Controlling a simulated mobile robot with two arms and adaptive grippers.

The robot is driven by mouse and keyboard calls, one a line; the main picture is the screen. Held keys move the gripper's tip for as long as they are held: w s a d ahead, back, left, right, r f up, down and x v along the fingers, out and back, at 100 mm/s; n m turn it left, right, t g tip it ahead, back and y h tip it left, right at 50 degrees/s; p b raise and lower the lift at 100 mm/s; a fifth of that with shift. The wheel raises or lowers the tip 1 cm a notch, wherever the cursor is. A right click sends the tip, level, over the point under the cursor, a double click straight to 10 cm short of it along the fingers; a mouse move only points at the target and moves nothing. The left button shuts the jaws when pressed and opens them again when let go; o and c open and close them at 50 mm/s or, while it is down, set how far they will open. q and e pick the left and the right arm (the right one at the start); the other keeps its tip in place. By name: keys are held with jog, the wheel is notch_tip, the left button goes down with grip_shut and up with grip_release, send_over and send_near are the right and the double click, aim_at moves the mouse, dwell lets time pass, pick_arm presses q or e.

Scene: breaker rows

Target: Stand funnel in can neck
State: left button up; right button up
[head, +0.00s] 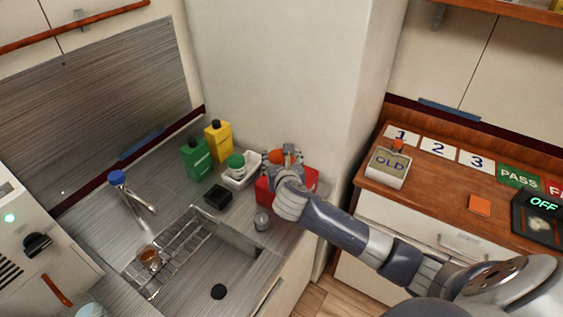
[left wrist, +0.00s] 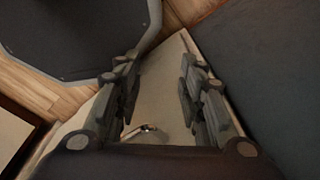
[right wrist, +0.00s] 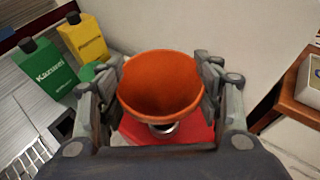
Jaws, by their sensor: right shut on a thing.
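My right gripper (head: 288,158) is shut on the orange funnel (right wrist: 160,85), with a finger on each side of its wide cone. The funnel is upright, mouth up, over the red can (right wrist: 190,133). The can's round metal neck (right wrist: 163,129) shows just below the funnel's near rim. The spout is hidden, so I cannot tell whether it is in the neck. In the head view the red can (head: 309,182) stands on the counter beside the wall, and a bit of the funnel (head: 275,156) shows. My left gripper (left wrist: 160,95) is open and empty.
A small grey cup (head: 261,221) is in front. The sink rack (head: 185,245) is at left, a wooden-topped cabinet (head: 376,178) at right.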

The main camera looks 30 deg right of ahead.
jog(key=shift+f, duration=0.75)
jog(key=shift+f, duration=0.15)
jog(key=o, duration=1.1)
jog(key=shift+c, duration=0.2)
jog(key=b+v, duration=0.1)
jog(key=v, duration=1.1)
